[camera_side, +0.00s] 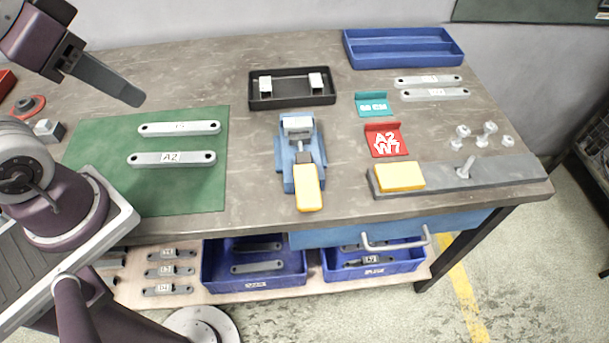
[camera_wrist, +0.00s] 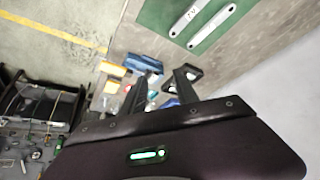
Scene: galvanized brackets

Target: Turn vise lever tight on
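The blue vise (camera_side: 283,160) stands near the middle of the bench's front half, with a white labelled block on top. Its yellow lever (camera_side: 308,188) points toward the front edge. In the wrist view the blue vise (camera_wrist: 145,63) and yellow lever (camera_wrist: 112,68) show small, beyond my fingers. My gripper (camera_side: 135,96) is high at the upper left, over the green mat's back left side, well away from the vise. In the wrist view my gripper (camera_wrist: 161,86) has its two fingers apart with nothing between them.
The green mat (camera_side: 100,182) carries two grey brackets, one marked A2. A black tray (camera_side: 290,101) stands behind the vise. To its right are a teal holder (camera_side: 372,104), a red holder (camera_side: 384,139) and a grey bar (camera_side: 480,176) with a yellow block. Bench between mat and vise is clear.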

